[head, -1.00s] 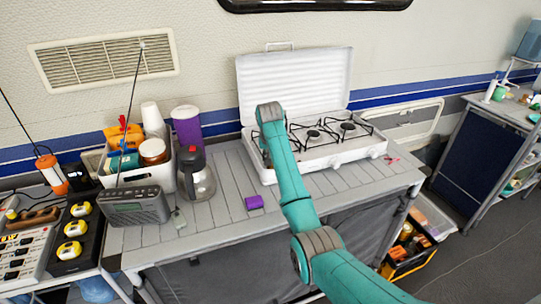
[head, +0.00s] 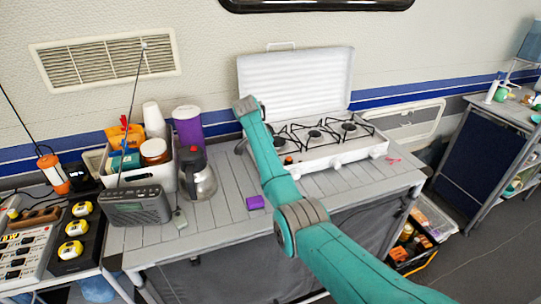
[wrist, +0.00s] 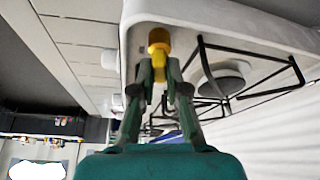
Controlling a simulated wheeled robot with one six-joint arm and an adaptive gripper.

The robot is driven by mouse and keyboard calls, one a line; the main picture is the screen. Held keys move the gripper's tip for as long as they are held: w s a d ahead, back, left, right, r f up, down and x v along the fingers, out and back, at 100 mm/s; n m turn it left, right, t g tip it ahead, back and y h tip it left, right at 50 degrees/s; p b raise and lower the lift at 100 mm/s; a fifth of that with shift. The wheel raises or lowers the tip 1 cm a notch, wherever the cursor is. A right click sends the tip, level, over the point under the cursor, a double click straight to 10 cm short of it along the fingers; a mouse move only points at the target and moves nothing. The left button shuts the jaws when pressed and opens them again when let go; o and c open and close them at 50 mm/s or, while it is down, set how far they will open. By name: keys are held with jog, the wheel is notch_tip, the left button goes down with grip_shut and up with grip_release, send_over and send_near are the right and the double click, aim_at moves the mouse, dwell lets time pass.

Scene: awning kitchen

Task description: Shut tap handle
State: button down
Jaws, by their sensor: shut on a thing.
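The tap handle (wrist: 159,39) is a small yellow piece with a rounded top, seen in the wrist view inside the white rim of the stove (wrist: 215,25). My gripper (wrist: 160,72) is shut on it, one green finger on each side. The fingers hide part of the handle. In the head view my arm covers the left end of the stove (head: 345,150), and the gripper's fingertips are hidden. A small orange spot (head: 288,160) shows beside my arm near the stove's front left; I cannot tell if it is the same handle.
Black pot supports and a burner (wrist: 225,80) lie close beside my fingers. The raised white lid (head: 295,83) stands behind. A purple block (head: 255,202) lies on the slatted table (head: 222,215).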

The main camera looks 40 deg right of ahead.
jog(key=shift+w+m+g, duration=0.1)
jog(key=shift+m+g, duration=0.4)
jog(key=shift+m, duration=1.1)
jog(key=c, duration=1.2)
grip_release()
jog(key=shift+r, duration=0.1)
jog(key=v, duration=1.1)
jog(key=shift+w+r, duration=0.2)
jog(key=shift+r, duration=0.2)
jog(key=shift+s, duration=0.1)
